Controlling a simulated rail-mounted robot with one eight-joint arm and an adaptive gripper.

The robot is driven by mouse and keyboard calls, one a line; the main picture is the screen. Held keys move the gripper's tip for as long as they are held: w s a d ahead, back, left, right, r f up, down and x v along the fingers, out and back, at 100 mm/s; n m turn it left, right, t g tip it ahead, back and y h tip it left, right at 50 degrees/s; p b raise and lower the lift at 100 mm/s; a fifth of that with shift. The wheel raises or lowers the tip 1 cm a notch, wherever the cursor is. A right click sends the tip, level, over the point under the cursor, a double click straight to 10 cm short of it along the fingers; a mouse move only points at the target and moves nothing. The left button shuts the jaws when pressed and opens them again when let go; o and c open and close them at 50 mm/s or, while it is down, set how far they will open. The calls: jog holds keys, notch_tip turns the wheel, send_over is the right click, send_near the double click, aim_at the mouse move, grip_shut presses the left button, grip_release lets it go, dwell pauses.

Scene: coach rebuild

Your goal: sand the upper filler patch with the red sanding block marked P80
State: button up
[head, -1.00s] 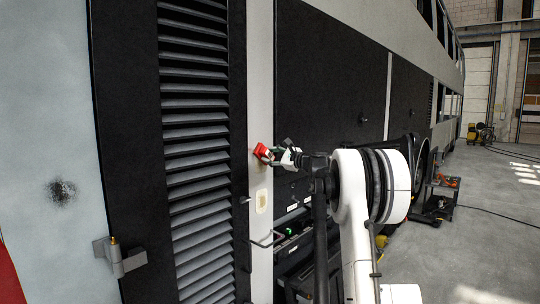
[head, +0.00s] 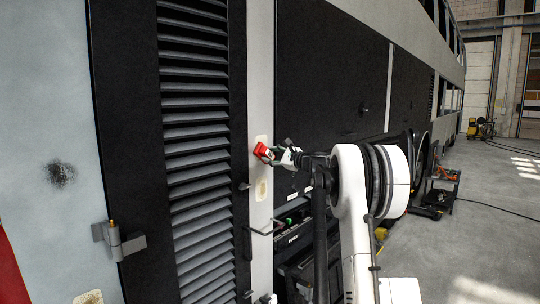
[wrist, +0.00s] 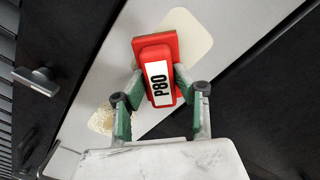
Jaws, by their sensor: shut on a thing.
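The red sanding block (head: 263,152), marked P80 on a white label, is held in my gripper (head: 281,156) against or just off the pale vertical strip. In the wrist view the block (wrist: 166,45) sits between the green-padded fingers of my gripper (wrist: 160,95), label towards me. The upper filler patch (wrist: 198,35) is cream and smooth-looking; the block covers its lower-left part. In the head view the top of this patch (head: 262,139) shows just above the block. I cannot tell whether block and patch touch.
A lower, speckled filler patch (head: 262,190) lies below on the same strip, with a handle (head: 264,229) beneath it. A dark latch (wrist: 38,80) sticks out beside the strip. A black louvred panel (head: 195,140) is to the left. The aisle floor is open at right.

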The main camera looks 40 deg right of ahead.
notch_tip(320, 180, down, 4)
jog(key=shift+r+b, duration=0.25)
jog(key=shift+b, duration=0.8)
jog(key=shift+w+a+r+p, duration=0.15)
jog(key=shift+r+p, duration=0.8)
jog(key=shift+r, duration=1.2)
jog(key=shift+c, duration=0.4)
jog(key=shift+r+p, duration=1.65)
jog(key=shift+r, duration=1.85)
jog(key=shift+s+f+b, duration=0.2)
jog(key=shift+f+b, duration=0.15)
jog(key=shift+f, duration=0.1)
notch_tip(320, 180, down, 10)
jog(key=b, duration=0.6)
jog(key=shift+w+f, duration=0.1)
jog(key=shift+f, duration=0.05)
